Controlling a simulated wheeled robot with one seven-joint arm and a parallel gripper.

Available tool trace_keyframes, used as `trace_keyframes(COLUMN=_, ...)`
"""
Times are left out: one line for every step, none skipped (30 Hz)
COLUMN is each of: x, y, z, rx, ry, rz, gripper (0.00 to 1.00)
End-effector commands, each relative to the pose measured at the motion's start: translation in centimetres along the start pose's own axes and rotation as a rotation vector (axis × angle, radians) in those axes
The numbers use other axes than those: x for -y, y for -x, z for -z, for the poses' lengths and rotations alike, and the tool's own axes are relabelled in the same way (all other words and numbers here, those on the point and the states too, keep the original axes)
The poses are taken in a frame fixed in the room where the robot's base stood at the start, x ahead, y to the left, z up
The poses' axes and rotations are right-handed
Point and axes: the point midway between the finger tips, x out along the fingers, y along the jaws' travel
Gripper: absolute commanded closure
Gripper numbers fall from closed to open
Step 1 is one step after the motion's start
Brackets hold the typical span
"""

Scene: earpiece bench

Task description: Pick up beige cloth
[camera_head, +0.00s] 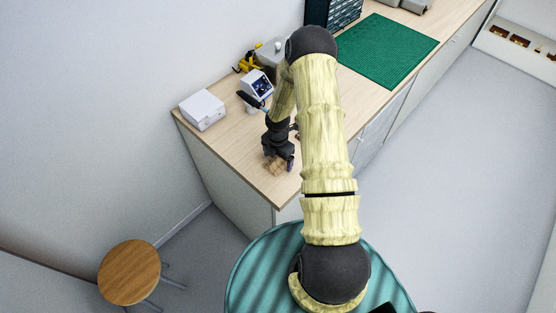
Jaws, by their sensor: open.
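The beige cloth (273,167) lies crumpled on the wooden bench top, near the bench's front corner. My gripper (278,161) points down right at the cloth, with its dark fingers over and around it. The jaws are open. Part of the cloth is hidden behind the fingers, and I cannot tell whether they touch it.
A white box (202,110) sits at the bench's left end. A small device with a dark screen (257,86) and a yellow item (247,63) stand behind my gripper. A green mat (386,50) lies farther back. A round stool (129,272) stands on the floor.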

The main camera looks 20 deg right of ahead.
Motion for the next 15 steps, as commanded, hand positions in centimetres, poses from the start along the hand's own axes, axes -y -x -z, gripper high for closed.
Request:
trace_keyframes(x=0.04, y=0.00, z=-0.05, rx=0.000, ry=-0.001, rz=0.000, gripper=0.13)
trace_keyframes(x=0.06, y=0.00, z=-0.07, rx=0.000, ry=-0.002, rz=0.000, gripper=0.13)
trace_keyframes(x=0.07, y=0.00, z=-0.09, rx=0.000, ry=-0.002, rz=0.000, gripper=0.13)
trace_keyframes(x=0.08, y=0.00, z=-0.11, rx=0.000, ry=-0.003, rz=0.000, gripper=0.13)
trace_keyframes(x=0.09, y=0.01, z=-0.12, rx=0.000, ry=-0.003, rz=0.000, gripper=0.13)
trace_keyframes(x=0.09, y=0.01, z=-0.12, rx=0.000, ry=-0.003, rz=0.000, gripper=0.13)
trace_keyframes(x=0.10, y=0.01, z=-0.13, rx=0.000, ry=-0.003, rz=0.000, gripper=0.13)
trace_keyframes(x=0.10, y=0.02, z=-0.12, rx=0.000, ry=-0.003, rz=0.000, gripper=0.13)
trace_keyframes(x=0.09, y=0.02, z=-0.12, rx=0.000, ry=-0.003, rz=0.000, gripper=0.13)
trace_keyframes(x=0.09, y=0.02, z=-0.12, rx=0.000, ry=-0.003, rz=0.000, gripper=0.13)
trace_keyframes(x=0.09, y=0.02, z=-0.11, rx=0.000, ry=-0.003, rz=0.000, gripper=0.19)
trace_keyframes(x=0.08, y=0.02, z=-0.10, rx=0.000, ry=-0.003, rz=0.000, gripper=0.26)
trace_keyframes(x=0.07, y=0.03, z=-0.09, rx=0.000, ry=-0.003, rz=0.000, gripper=0.32)
trace_keyframes(x=0.07, y=0.03, z=-0.09, rx=0.000, ry=-0.002, rz=0.000, gripper=0.38)
trace_keyframes(x=0.06, y=0.03, z=-0.07, rx=0.000, ry=-0.002, rz=0.000, gripper=0.46)
